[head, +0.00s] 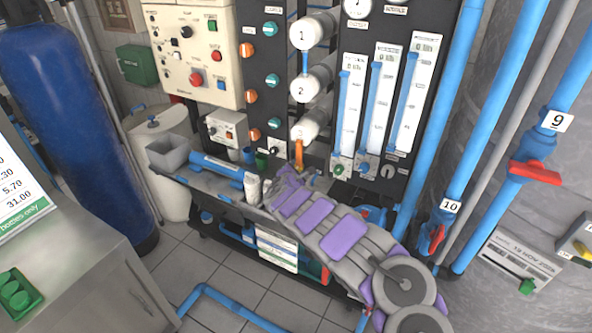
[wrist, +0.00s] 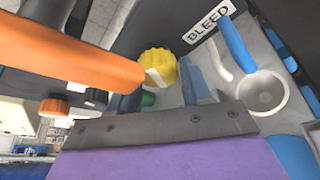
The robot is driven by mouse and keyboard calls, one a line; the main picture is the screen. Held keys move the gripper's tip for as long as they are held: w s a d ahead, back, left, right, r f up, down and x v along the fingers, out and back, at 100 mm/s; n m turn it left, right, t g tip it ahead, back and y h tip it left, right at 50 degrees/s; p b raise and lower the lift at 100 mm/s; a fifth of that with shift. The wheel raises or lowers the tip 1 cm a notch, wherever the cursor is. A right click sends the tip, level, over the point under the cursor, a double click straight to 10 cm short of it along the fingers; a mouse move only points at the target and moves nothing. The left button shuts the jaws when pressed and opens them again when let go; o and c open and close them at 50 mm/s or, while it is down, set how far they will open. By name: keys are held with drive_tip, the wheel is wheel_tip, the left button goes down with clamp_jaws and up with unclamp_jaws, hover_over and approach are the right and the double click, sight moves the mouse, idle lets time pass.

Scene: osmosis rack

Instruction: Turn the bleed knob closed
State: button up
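The bleed knob (wrist: 158,68) is yellow with a ribbed rim and a pale mark on its face. It shows in the wrist view, left of the white BLEED label (wrist: 208,28). My gripper (wrist: 155,128) crosses the bottom of the wrist view as a grey bolted edge with purple below. The knob lies just beyond this edge, and I see no grip on it. In the head view my gripper (head: 290,178) is at the lower front of the rack, below vessel 3. I cannot make out the knob there. The jaw opening is not clear.
In the head view, a grey trough (head: 225,178) lies left of my gripper and blue pipes (head: 450,110) stand right.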

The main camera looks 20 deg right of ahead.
drive_tip(key=o, duration=0.4)
drive_tip(key=shift+p+v, duration=1.9)
drive_tip(key=shift+v, duration=6.8)
